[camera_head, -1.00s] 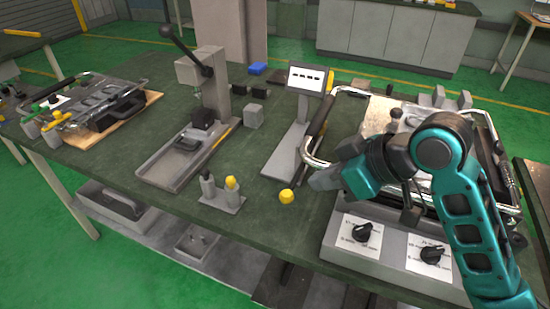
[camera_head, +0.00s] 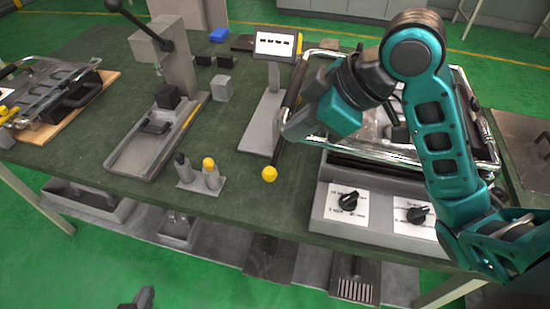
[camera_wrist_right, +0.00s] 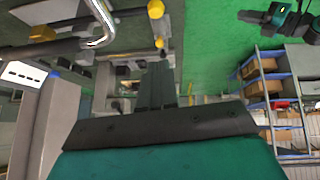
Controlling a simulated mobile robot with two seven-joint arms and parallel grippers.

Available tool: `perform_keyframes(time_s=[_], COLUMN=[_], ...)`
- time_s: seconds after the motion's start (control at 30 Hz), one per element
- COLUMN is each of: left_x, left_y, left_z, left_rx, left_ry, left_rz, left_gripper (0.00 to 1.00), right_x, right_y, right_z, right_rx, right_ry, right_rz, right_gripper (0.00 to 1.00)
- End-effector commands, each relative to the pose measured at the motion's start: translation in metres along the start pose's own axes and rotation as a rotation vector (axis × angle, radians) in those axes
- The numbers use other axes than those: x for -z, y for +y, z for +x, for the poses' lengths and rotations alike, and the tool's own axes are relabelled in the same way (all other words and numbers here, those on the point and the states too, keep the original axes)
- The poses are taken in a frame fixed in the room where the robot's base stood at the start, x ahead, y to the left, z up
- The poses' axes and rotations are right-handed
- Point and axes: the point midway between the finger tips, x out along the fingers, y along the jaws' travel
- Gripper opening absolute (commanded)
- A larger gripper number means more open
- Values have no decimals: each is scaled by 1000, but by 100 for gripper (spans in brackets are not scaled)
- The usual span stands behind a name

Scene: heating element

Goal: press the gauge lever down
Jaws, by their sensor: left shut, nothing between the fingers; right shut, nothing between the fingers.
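A yellow knob (camera_head: 269,174) sits at the near end of a thin dark rod beside the grey stand with a small display (camera_head: 275,45); I take this as the gauge lever. The rod's far end is partly hidden by my right arm. My right gripper (camera_head: 298,127) is shut and empty, above and to the right of the knob, apart from it in the picture. In the right wrist view my shut fingers (camera_wrist_right: 156,85) point away from the camera, with yellow knobs beyond them. My left gripper (camera_head: 142,297) shows only its tip at the bottom edge, shut and empty.
A press with a long black handle (camera_head: 150,30) stands at the left. A small holder with a dark and a yellow-topped peg (camera_head: 208,172) is near the front edge. A dial box (camera_head: 345,205) and a metal-framed unit (camera_head: 475,100) lie at the right, under my right arm.

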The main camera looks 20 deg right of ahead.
Motion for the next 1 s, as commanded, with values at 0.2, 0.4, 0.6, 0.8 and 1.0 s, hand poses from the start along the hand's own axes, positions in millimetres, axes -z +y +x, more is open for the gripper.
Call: perform_keyframes(time_s=[0.2,0.4,0.6,0.8,1.0], left_x=[0,0,1,2,4], left_y=[0,0,0,0,-1], left_z=[0,0,0,1,2], left_rx=[-1,-1,0,0,1], left_ry=[0,0,1,4,8], left_rz=[0,0,0,1,1], left_gripper=[0,0,0,0,0], right_x=[0,-2,-23,-28,-29], right_y=[-1,-2,-1,0,0], right_z=[47,87,104,110,110], right_rx=[7,5,2,0,0], right_ry=[-1,-2,-2,0,0], right_rz=[5,3,3,1,0], right_gripper=[0,0,0,0,0])
